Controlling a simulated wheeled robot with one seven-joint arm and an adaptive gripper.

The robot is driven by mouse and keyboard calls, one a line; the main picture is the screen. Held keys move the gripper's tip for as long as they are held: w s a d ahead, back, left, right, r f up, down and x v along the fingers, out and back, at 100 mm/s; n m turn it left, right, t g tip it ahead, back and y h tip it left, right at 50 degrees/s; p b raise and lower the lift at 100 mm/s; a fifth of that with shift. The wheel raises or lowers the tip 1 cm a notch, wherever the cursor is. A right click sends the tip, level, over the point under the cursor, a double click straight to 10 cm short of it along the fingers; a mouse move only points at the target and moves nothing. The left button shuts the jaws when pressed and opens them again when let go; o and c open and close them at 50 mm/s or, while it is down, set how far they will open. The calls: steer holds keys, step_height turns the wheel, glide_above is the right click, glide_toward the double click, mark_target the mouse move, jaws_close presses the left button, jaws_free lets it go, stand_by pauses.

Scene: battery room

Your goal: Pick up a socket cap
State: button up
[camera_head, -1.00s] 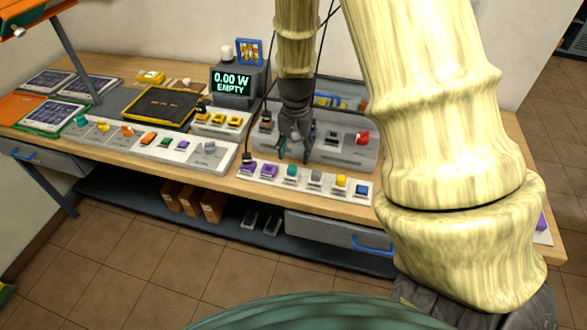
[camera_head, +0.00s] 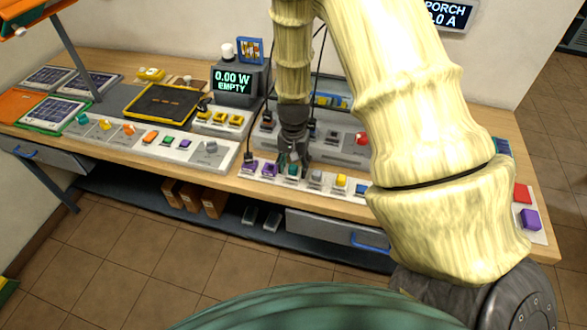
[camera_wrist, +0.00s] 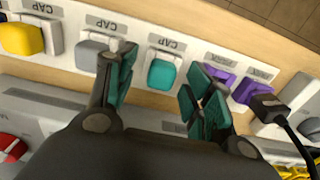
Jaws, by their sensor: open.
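A strip of socket caps (camera_head: 262,181) lies along the bench's front edge. In the wrist view, a teal cap (camera_wrist: 162,73) sits on its labelled white pad between the two finger pads of my gripper (camera_wrist: 162,88). A grey cap (camera_wrist: 90,55) is beside one finger, and a yellow cap (camera_wrist: 22,38) is further left. Purple pieces (camera_wrist: 218,90) stand close to the other finger. In the head view my gripper (camera_head: 292,162) is open and low over the strip, partly hiding the teal cap (camera_head: 292,171). Contact with the cap cannot be told.
A grey panel with a red knob (camera_head: 361,138) is behind the strip. A display box reading EMPTY (camera_head: 232,82) and a black-and-yellow tray (camera_head: 160,104) stand to the left.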

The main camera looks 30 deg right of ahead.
steer(key=shift+w+f, duration=0.1)
steer(key=shift+w, duration=0.1)
steer(key=shift+c, duration=0.4)
steer(key=c, duration=0.8)
steer(key=shift+r, duration=0.2)
